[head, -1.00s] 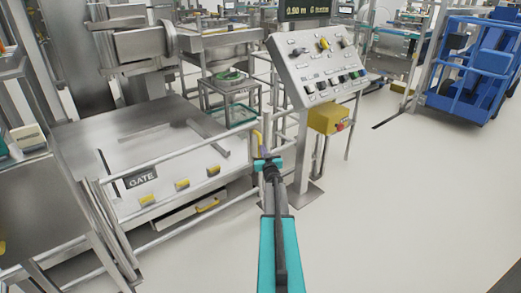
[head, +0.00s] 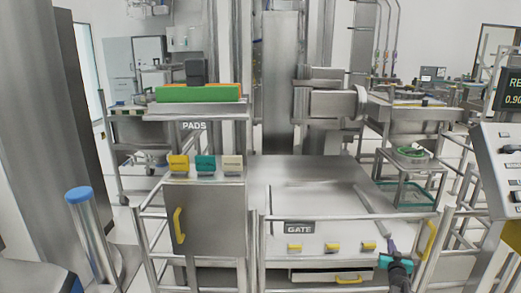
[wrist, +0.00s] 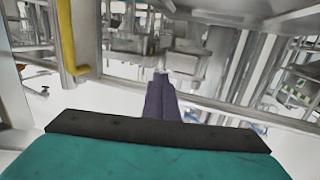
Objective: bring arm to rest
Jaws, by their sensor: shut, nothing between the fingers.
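My gripper (head: 391,244) is at the lower right of the head view, at the end of my teal and dark arm. It is in front of the right end of the gate (head: 300,228), close to a yellow handle (head: 429,240). In the wrist view the dark purple fingers (wrist: 160,88) lie together and hold nothing. The wrist view also shows a yellow handle (wrist: 67,40) at upper left, apart from the fingers.
Metal rails surround the platform (head: 300,172) behind the gate. A cabinet (head: 205,215) with several coloured blocks on top stands left of it. The control panel (head: 497,165) is at the right edge. A blue-topped post (head: 80,195) stands at left.

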